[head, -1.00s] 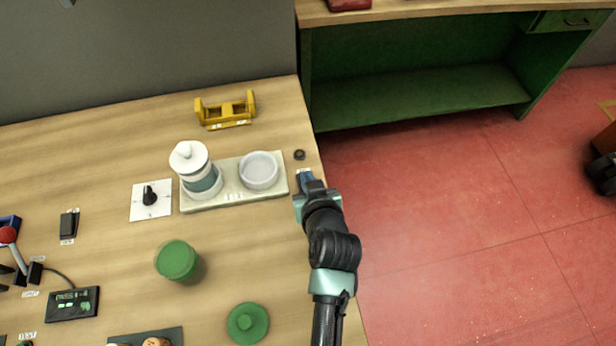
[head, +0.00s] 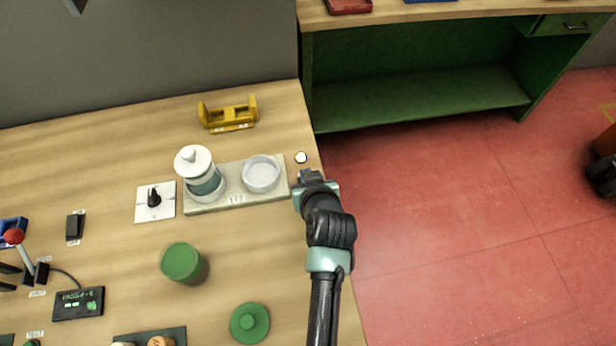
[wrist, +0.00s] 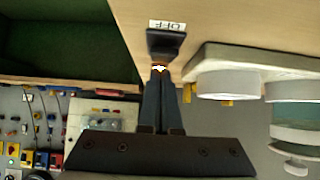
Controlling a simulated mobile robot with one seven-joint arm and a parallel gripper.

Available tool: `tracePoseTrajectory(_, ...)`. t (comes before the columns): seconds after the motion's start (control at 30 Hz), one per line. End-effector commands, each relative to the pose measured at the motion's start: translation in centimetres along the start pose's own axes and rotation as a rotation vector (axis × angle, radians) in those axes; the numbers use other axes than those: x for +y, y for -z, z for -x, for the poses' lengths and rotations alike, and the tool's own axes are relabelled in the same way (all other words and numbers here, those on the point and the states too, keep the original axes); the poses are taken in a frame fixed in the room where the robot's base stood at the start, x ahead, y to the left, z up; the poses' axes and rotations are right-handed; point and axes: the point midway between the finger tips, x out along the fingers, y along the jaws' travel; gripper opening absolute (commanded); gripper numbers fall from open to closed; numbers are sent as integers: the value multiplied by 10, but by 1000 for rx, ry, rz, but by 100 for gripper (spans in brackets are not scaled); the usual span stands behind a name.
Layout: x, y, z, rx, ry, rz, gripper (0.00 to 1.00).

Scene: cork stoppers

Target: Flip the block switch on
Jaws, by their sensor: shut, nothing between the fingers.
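The black block switch (wrist: 165,43) shows in the wrist view on the wooden table, with a white "OFF" label (wrist: 167,25) at one end. A small round lamp (head: 301,157) at its other end glows white; it also shows in the wrist view (wrist: 159,68). My gripper (wrist: 160,78) is shut and empty, its fingertips close to the lamp and the switch end. I cannot tell whether they touch. In the head view my gripper (head: 306,178) hides most of the switch.
A pale base (head: 237,199) with a lidded jar (head: 199,175) and white dish (head: 262,174) stands just left of my gripper. The table edge is close on the right.

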Motion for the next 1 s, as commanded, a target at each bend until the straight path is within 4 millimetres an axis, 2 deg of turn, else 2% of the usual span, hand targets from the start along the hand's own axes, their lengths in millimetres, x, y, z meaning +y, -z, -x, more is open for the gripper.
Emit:
tracePoseTrajectory(0.33,0,5,2,1,0,0,0)
tracePoseTrajectory(0.47,-1,20,9,2,0,1,0)
tracePoseTrajectory(0.63,-4,49,21,2,0,2,0)
tracePoseTrajectory(0.67,-3,44,24,1,0,1,0)
tracePoseTrajectory(1.0,-3,60,82,2,-1,0,0)
